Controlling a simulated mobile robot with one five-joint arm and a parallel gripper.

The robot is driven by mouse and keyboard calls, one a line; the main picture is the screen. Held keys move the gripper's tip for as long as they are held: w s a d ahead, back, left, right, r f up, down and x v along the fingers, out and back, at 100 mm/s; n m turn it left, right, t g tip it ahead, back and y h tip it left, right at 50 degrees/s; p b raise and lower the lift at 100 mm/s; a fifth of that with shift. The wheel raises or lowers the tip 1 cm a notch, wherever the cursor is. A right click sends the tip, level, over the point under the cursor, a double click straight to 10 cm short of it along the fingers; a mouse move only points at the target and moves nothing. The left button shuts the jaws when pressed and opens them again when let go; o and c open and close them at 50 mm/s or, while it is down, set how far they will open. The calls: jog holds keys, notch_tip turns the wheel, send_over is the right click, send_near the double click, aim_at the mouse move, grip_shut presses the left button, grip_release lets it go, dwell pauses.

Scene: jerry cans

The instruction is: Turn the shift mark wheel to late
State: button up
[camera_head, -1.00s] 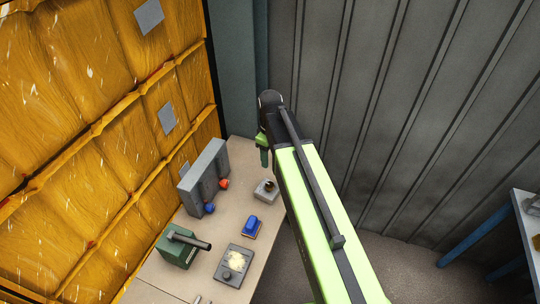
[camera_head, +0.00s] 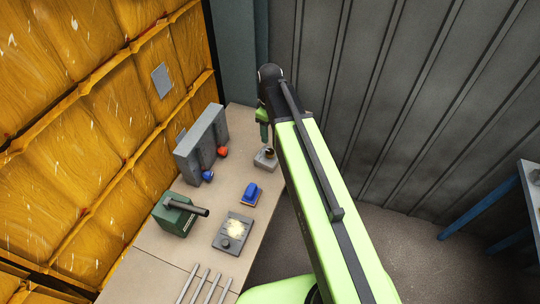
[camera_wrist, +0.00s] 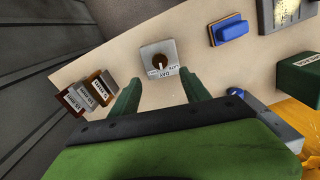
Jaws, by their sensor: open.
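The shift mark wheel is a dark round knob (camera_wrist: 159,61) on a small light-grey block (camera_wrist: 147,51) in the wrist view. Small print on the block's near side seems to read DAY, with another label at its right that is too small to read surely. A pale mark on the knob seems to face DAY. The block also shows in the head view (camera_head: 262,163), near the right table edge. My gripper (camera_wrist: 161,76) is open and empty, its green fingers apart on either side below the block. In the head view my gripper (camera_head: 263,128) hangs above and behind the block.
On the table (camera_head: 160,245) stand a grey panel (camera_head: 202,143) with red and blue knobs, a blue block (camera_head: 251,193), a green box with a handle (camera_head: 175,217) and a grey plate (camera_head: 232,233). Labelled blocks (camera_wrist: 91,94) stand left of my fingers. A corrugated wall is behind.

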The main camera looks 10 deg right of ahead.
aim_at(270, 151)
notch_tip(270, 151, down, 11)
jog(key=b, duration=0.9)
jog(key=shift+r, duration=0.1)
grip_shut()
